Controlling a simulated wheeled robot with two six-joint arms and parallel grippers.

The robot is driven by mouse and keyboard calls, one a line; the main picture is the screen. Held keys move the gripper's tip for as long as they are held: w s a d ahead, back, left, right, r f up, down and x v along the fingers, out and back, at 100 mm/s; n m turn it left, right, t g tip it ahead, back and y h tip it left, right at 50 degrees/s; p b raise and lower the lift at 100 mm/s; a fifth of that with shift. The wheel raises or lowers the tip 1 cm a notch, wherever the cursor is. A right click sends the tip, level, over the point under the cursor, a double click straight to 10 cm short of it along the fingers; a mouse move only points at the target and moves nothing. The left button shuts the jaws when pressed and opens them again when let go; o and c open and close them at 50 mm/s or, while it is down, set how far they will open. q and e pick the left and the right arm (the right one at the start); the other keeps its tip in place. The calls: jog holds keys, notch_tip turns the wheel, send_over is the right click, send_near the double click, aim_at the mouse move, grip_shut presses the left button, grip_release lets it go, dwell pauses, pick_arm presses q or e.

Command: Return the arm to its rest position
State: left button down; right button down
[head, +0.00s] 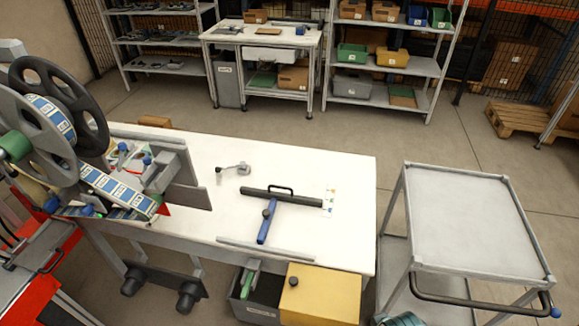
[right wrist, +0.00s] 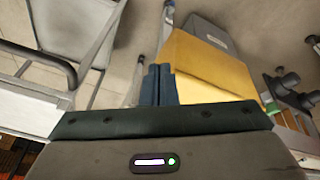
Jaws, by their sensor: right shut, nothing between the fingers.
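My right gripper (right wrist: 157,70) shows in the right wrist view as two dark blue fingers held together, with nothing visible between them. Beyond and beside them is a yellow box (right wrist: 208,70); I cannot tell how far apart they are. The same yellow box (head: 320,297) stands at the front of the white table in the head view. My right gripper cannot be made out in the head view. My left gripper is in neither view. A large tape reel (head: 40,118) with blue-and-white tape is mounted on a machine at the left.
The white table (head: 300,165) carries a blue-handled T-shaped tool (head: 269,218) and a small metal part (head: 233,170). A grey cart (head: 465,220) with an empty top stands at the right. A dark bin (head: 256,305) is beside the yellow box. Shelves stand at the back.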

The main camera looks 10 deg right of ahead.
jog(key=s+d+f+g+b, duration=0.1)
jog(key=s+f+b, duration=0.1)
jog(key=f, duration=1.2)
jog(key=s+d+f+b, duration=0.1)
jog(key=s+f, duration=0.1)
jog(key=f, duration=1.1)
jog(key=s+d+f+g+b, duration=0.1)
jog(key=s+f+b, duration=0.2)
jog(key=s+f, duration=1.4)
notch_tip(320, 180, down, 3)
jog(key=shift+r, duration=0.15)
